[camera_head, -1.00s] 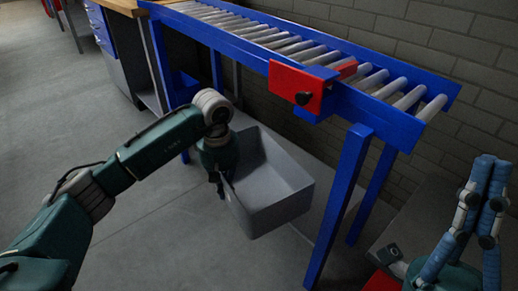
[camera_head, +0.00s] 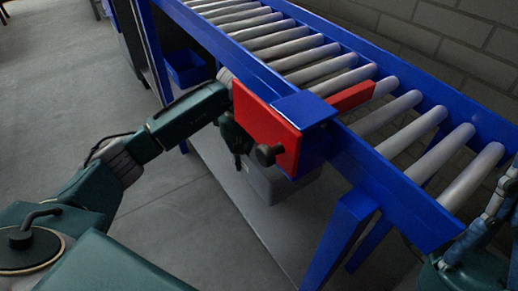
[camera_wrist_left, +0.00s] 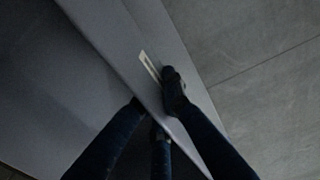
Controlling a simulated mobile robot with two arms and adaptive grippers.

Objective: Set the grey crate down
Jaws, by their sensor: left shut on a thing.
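The grey crate (camera_head: 272,184) is under the roller conveyor, mostly hidden behind the red plate and the blue rail. My left gripper (camera_head: 237,158) is at its near left side, just left of the red plate. In the left wrist view the fingers (camera_wrist_left: 160,112) are shut on the crate's wall, and the crate's grey side (camera_wrist_left: 95,28) with a small pale label fills the left and middle. I cannot tell whether the crate's bottom touches the surface below. Only part of my right arm shows at the right edge; its gripper is not in view.
The blue roller conveyor (camera_head: 345,150) runs above the crate, with a red plate (camera_head: 264,128) and black knob at its side. A blue leg (camera_head: 338,235) stands right of the crate. A blue bin (camera_head: 186,70) is behind. Grey floor (camera_head: 70,90) at left is clear.

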